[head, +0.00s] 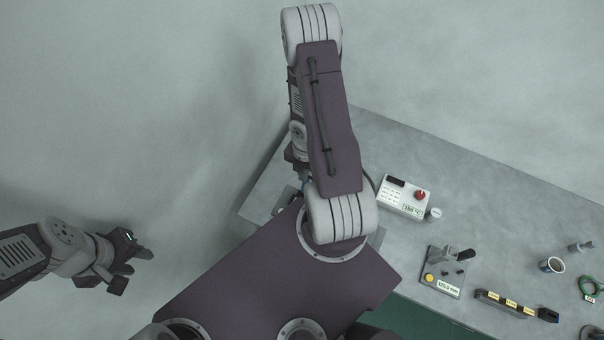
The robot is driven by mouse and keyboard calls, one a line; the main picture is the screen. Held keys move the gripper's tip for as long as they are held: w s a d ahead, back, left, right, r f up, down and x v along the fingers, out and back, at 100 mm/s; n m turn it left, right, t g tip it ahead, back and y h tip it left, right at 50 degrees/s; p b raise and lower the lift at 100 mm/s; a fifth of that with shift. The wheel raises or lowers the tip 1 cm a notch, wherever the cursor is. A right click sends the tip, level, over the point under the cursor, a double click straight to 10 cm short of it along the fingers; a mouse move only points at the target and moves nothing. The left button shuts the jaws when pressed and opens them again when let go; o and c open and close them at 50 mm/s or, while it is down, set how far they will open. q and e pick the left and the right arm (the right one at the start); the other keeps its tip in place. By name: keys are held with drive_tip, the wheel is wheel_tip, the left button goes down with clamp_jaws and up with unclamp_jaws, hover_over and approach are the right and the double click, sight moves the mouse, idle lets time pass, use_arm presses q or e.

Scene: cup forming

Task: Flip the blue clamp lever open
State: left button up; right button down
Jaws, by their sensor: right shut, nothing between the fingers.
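I cannot make out the blue clamp lever; the part of the bench around my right gripper is largely covered by my own arm. My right gripper (297,168) is mostly hidden beside and under that arm, over the left end of the bench, and is shut and empty. Its contact with anything below cannot be seen. My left gripper (126,264) hangs over the bare floor at the left, well away from the bench. Its fingers are small and dark, and their spacing is unclear.
The grey bench (480,200) runs to the right. The bench's upper right is clear.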

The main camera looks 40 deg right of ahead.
drive_tip(key=shift+s+d+f, duration=0.2)
drive_tip(key=shift+d+f, duration=0.2)
drive_tip(key=shift+f, duration=0.15)
drive_tip(key=shift+w+f, duration=0.1)
drive_tip(key=shift+w+d+f, duration=0.1)
drive_tip(key=shift+w, duration=0.2)
drive_tip(key=shift+d+f, duration=0.25)
drive_tip(key=shift+d, duration=0.15)
drive_tip(key=shift+w+d, duration=0.1)
drive_tip(key=shift+d, duration=0.15)
drive_tip(key=shift+w+d+f, duration=0.1)
drive_tip(key=shift+d+f, duration=0.05)
drive_tip(key=shift+d, duration=0.05)
use_arm(q)
drive_tip(key=shift+s+d+r, duration=0.1)
drive_tip(key=shift+s+r, duration=0.05)
drive_tip(key=shift+r, duration=0.05)
drive_tip(key=shift+f, duration=0.1)
use_arm(e)
drive_tip(key=shift+a, duration=0.1)
